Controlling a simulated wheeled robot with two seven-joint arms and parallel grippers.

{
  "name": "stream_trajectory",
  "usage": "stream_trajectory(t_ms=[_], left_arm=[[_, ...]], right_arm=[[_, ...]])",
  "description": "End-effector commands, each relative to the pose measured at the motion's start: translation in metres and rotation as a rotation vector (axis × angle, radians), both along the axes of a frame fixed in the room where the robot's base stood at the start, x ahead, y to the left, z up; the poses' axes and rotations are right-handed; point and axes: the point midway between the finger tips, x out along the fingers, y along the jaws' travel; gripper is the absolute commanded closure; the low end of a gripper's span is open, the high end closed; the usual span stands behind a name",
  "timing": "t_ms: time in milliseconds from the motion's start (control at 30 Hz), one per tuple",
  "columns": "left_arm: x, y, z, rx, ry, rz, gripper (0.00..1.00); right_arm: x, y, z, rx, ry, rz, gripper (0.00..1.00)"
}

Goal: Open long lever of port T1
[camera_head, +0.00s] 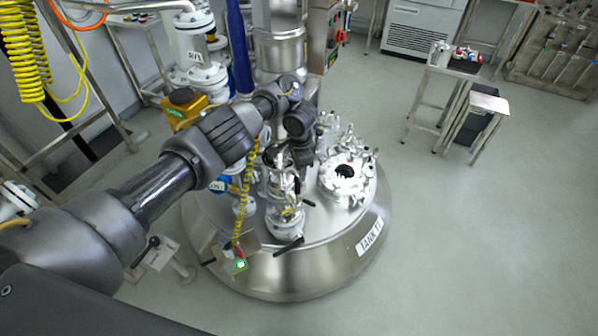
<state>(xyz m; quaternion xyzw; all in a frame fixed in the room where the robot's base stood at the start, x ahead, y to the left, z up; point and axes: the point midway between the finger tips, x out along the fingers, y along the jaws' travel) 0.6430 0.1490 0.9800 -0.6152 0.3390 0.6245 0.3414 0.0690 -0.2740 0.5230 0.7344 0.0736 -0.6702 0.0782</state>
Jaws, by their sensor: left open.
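The steel tank (330,262) stands in the middle, with a white label (370,235) that seems to read "TANK T1". On its lid a flanged port with a glass section (284,190) rises near the centre. A long black lever (289,245) sticks out low at the front of this port, and a shorter dark handle (308,203) shows to its right. Which one belongs to port T1 I cannot tell for sure. My left gripper (276,158) is open at the top of the glass section, above and apart from the long lever. My wrist partly hides the port's top. My right gripper is out of view.
A second round flange (344,178) with clamps sits on the lid to the right. A yellow coiled hose (244,200) and a blue pipe (238,50) stand close to my arm. A small steel table (440,90) is at the back right. The floor at right is clear.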

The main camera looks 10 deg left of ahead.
Motion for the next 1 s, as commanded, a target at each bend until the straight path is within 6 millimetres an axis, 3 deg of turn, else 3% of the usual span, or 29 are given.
stream_trajectory(t_ms=[33, 200, 800, 900, 1000], left_arm=[[0.000, 0.000, 0.012, 0.000, 0.001, 0.000, 0.59], [0.000, 0.000, 0.021, 0.000, 0.001, -0.001, 0.59], [0.000, -0.001, 0.021, -0.001, 0.001, -0.002, 0.59], [-0.003, -0.009, 0.010, -0.012, -0.007, -0.018, 0.59], [-0.012, -0.030, -0.018, -0.048, -0.037, -0.055, 0.59]], right_arm=[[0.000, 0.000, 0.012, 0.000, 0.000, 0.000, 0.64], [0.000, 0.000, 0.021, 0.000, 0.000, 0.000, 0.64], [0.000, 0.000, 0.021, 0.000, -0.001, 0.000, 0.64], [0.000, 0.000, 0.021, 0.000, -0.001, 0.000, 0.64], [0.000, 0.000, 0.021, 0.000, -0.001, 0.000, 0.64]])
